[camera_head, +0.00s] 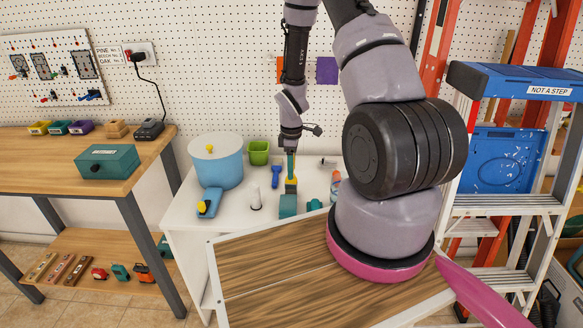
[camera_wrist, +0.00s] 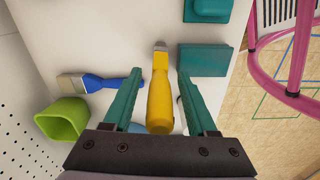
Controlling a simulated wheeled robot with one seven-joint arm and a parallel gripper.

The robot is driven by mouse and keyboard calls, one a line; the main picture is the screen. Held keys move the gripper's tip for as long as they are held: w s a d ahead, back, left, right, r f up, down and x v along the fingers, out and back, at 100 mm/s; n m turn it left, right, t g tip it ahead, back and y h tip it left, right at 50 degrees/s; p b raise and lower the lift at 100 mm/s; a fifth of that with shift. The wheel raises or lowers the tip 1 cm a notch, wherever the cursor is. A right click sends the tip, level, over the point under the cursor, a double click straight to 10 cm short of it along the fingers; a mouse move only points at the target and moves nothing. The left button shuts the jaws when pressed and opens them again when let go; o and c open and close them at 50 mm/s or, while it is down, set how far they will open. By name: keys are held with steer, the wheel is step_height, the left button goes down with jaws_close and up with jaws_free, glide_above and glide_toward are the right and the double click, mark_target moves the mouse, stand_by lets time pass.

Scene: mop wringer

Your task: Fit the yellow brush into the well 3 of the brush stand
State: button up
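The yellow brush (camera_wrist: 159,92) lies between my gripper's teal fingers in the wrist view, its metal end pointing to the top of the picture. A gap shows on each side of it. My gripper (camera_wrist: 160,74) is open around or just above the brush; the height gap cannot be told. In the head view my gripper (camera_head: 291,176) points down over the yellow brush (camera_head: 291,187) on the white table. A teal block (camera_wrist: 205,60) lies right of the brush and also shows in the head view (camera_head: 288,206). I cannot make out a brush stand with numbered wells.
A blue brush (camera_wrist: 100,82) and a green cup (camera_wrist: 62,120) lie to the left in the wrist view. In the head view a blue pot (camera_head: 216,162), a blue-and-yellow item (camera_head: 209,203) and a white peg (camera_head: 255,199) stand left of my gripper. My arm hides the table's right side.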

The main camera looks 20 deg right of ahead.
step_height(320, 180, up, 12)
steer(key=shift+r, duration=0.15)
steer(key=s+a+r+m+t, duration=0.1)
steer(key=s+r+m, duration=0.3)
steer(key=r, duration=0.6)
steer(key=s+a+r+m+t, duration=0.1)
steer(key=s+r+m, duration=0.3)
steer(key=r, duration=0.6)
steer(key=s+a+r+m+t+y, duration=0.1)
steer(key=s+r+m+t, duration=0.2)
steer(key=r, duration=0.7)
steer(key=s+m, duration=0.2)
steer(key=shift+s+a+t, duration=0.3)
steer(key=shift+s+a, duration=0.05)
steer(key=shift+o, duration=0.4)
steer(key=s+a+r+m+t+y, duration=0.1)
steer(key=s+r+m, duration=0.2)
steer(key=s, duration=0.3)
steer(key=shift+s+a+r+m+t, duration=0.25)
steer(key=shift+a+r+m+t, duration=0.05)
steer(key=shift+r, duration=0.05)
